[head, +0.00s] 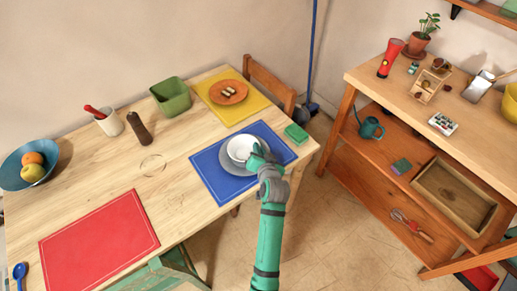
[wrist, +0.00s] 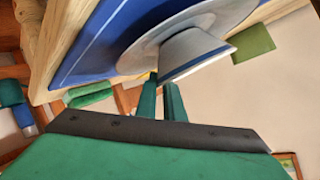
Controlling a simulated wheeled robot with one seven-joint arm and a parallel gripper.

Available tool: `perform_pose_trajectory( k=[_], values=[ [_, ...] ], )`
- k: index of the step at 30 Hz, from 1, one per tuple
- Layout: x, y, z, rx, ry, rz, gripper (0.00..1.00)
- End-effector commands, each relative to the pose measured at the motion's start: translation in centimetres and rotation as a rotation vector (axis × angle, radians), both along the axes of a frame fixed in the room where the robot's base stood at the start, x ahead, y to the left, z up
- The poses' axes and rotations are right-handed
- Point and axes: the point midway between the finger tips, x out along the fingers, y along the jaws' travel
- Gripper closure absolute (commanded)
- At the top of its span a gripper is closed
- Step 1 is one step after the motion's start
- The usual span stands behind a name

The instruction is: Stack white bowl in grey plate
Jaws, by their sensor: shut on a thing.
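The white bowl (head: 241,148) is at the grey plate (head: 229,165), which lies on the blue placemat (head: 211,178). In the wrist view the white bowl (wrist: 190,54) is tilted in the picture and overlaps the grey plate (wrist: 232,14). My gripper (head: 259,157) is at the bowl's near right side. In the wrist view my gripper (wrist: 160,90) has its two green fingers close together at the bowl's rim, shut on it. I cannot tell whether the bowl's base touches the plate.
A green block (head: 296,133) lies at the table's right edge. A yellow placemat (head: 232,112) with an orange plate (head: 228,92) is behind. A red placemat (head: 98,240) is at front left. A green bin (head: 171,97) and blue bowl (head: 31,165) stand on the table.

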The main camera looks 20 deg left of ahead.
Motion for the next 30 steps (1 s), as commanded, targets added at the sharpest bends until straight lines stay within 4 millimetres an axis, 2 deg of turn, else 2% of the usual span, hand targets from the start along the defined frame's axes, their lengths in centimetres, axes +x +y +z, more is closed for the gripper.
perform_pose_trajectory(
  k=[1,3,4,15,17,30],
  values=[
    [0.0,0.0,-0.1,0.002,-0.001,0.0,1.0],
    [0.0,0.0,-0.1,0.0,0.0,0.0,0.78],
    [0.0,0.0,-0.1,0.0,0.0,0.0,0.73],
    [0.0,0.0,0.3,-0.001,0.0,0.0,0.73],
    [-0.5,-0.2,0.4,0.0,0.002,-0.001,0.73],
    [-7.1,-3.7,3.7,0.0,0.001,-0.001,0.73]
  ],
)
